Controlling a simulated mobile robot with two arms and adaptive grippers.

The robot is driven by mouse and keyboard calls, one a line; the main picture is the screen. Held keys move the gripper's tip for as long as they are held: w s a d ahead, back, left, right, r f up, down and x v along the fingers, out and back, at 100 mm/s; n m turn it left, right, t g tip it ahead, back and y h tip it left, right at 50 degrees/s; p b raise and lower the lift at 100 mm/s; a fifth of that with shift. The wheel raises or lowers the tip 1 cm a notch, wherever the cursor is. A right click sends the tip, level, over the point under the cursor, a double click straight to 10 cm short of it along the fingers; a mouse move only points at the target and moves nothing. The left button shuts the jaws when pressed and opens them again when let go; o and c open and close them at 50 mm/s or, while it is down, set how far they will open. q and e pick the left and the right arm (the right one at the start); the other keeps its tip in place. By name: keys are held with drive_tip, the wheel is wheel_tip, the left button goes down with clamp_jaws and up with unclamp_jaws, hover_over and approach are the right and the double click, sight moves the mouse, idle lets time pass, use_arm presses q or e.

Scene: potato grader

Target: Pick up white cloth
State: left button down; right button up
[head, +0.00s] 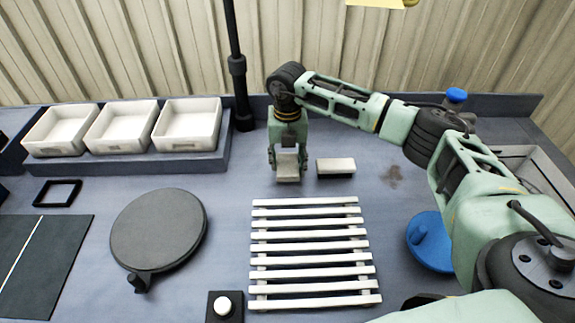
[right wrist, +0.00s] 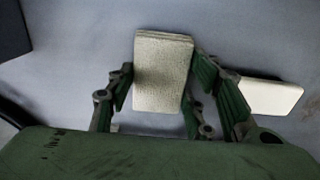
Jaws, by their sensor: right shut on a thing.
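The white cloth (head: 288,167) is a small folded, off-white block at the back middle of the table in the head view. It also shows in the right wrist view (right wrist: 163,72), upright between the fingers. My right gripper (head: 287,160) points down over it and is shut on it, one finger on each side. Whether the cloth touches the table I cannot tell. My left gripper is not in view.
A white-topped block (head: 336,166) lies just right of the cloth. A white slatted rack (head: 310,249) is in front. Three white bins (head: 187,124) stand at back left. A dark round plate (head: 158,229) and a blue round lid (head: 431,243) lie either side. A black post (head: 238,75) rises behind.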

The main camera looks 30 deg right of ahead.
drive_tip(key=r, duration=0.1)
drive_tip(key=r+b, duration=0.1)
drive_tip(key=shift+d+r, duration=0.25)
drive_tip(key=shift+r, duration=0.15)
drive_tip(key=s+d+r+b, duration=0.2)
drive_tip(key=d+r, duration=0.5)
drive_tip(key=d, duration=0.4)
drive_tip(key=shift+b, duration=0.65)
drive_tip(key=shift+w, duration=0.1)
drive_tip(key=o, duration=0.6)
drive_tip(key=c, duration=0.5)
